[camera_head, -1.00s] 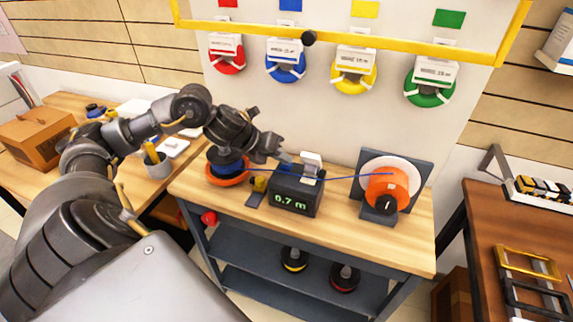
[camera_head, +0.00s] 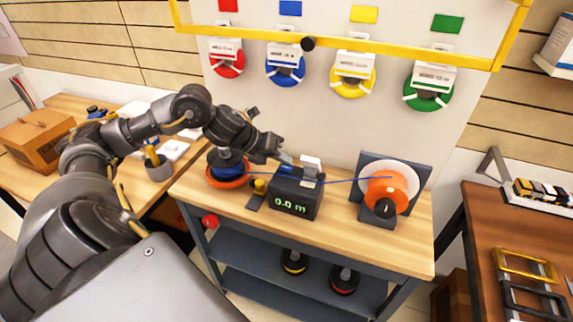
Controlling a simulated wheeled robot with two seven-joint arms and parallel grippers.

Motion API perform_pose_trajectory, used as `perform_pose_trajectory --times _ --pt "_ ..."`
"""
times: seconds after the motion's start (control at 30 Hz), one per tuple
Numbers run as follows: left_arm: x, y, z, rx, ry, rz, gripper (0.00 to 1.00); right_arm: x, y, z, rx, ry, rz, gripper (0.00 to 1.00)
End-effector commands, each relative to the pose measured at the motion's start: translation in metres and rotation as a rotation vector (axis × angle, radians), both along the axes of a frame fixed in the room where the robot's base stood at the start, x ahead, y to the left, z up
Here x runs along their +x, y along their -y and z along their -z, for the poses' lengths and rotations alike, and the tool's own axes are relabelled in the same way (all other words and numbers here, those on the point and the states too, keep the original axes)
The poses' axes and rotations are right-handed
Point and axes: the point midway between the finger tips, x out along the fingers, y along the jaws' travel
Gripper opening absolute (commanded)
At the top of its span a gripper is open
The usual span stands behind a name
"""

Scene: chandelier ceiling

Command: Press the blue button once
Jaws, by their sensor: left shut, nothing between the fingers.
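A dark meter box (camera_head: 283,202) stands on the wooden bench, its green display reading 0.0 m. I cannot make out a separate blue button on it; the area by my fingertips is small and partly hidden. My left gripper (camera_head: 286,160) is shut and empty, its fingertips at the top of the box beside a white block (camera_head: 311,164). Whether the tips touch the box I cannot tell. A blue line runs from a blue spool (camera_head: 229,169) on an orange base, past the box, to an orange reel (camera_head: 384,190). My right gripper is not in view.
A small yellow knob (camera_head: 260,185) sits left of the box. Red, blue, yellow and green coils hang on the back panel under a yellow bar (camera_head: 400,45). A cup (camera_head: 158,168) and a cardboard box (camera_head: 36,137) stand on the left table. The bench front is mostly clear.

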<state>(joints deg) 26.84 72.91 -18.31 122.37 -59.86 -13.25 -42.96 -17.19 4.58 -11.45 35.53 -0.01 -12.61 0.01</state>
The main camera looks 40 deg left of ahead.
Motion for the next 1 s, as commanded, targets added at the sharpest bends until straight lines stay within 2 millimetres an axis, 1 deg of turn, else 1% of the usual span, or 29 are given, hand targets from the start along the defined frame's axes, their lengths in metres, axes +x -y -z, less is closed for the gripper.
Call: perform_pose_trajectory --times 0.03,0.37,0.47,0.57,0.9,1.0 --pt "0.000 0.000 -0.004 0.000 0.000 0.000 0.00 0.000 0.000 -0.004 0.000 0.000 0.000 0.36" --pt "0.000 0.000 -0.004 0.001 0.000 0.001 0.00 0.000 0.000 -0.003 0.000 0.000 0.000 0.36" --pt "0.000 0.000 -0.007 0.001 0.001 0.000 0.00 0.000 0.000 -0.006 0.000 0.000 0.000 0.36" --pt "0.000 0.000 -0.014 0.000 0.002 0.001 0.00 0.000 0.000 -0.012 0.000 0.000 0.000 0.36" --pt "0.000 0.000 -0.048 0.001 0.001 0.001 0.00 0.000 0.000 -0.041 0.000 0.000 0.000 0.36" --pt "0.000 0.000 -0.054 0.001 0.001 0.001 0.00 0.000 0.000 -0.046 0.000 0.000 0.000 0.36"
